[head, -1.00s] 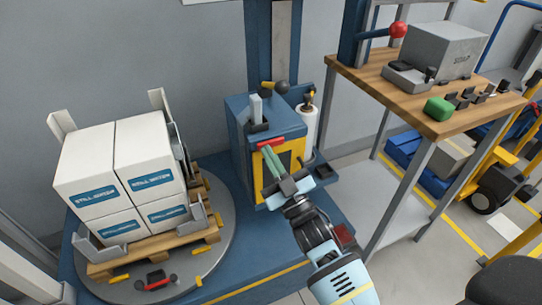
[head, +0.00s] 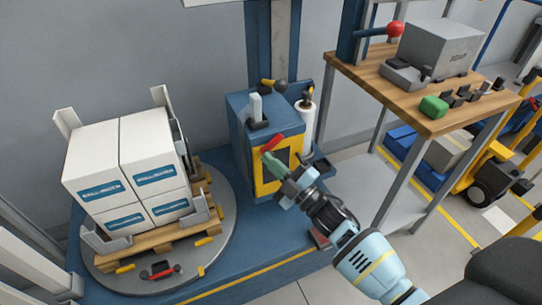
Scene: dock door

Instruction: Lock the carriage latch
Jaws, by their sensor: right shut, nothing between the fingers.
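The carriage (head: 246,112) is a blue box on the mast, with a yellow-framed dark panel (head: 262,183) on its front. A red bar (head: 273,142), which looks like the latch handle, lies slantwise at the top of that panel, its right end higher. My right gripper (head: 268,160) is shut with nothing in it. Its green fingertips are just below the bar's left end; I cannot tell if they touch it. The gripper hides part of the panel. My left gripper is not in view.
A turntable (head: 215,245) at left bears a pallet with white cartons (head: 128,170). A wooden-topped bench (head: 445,120) stands at right with a grey box and a red-knobbed lever (head: 394,30). A white film roll (head: 305,125) stands close to the carriage's right side.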

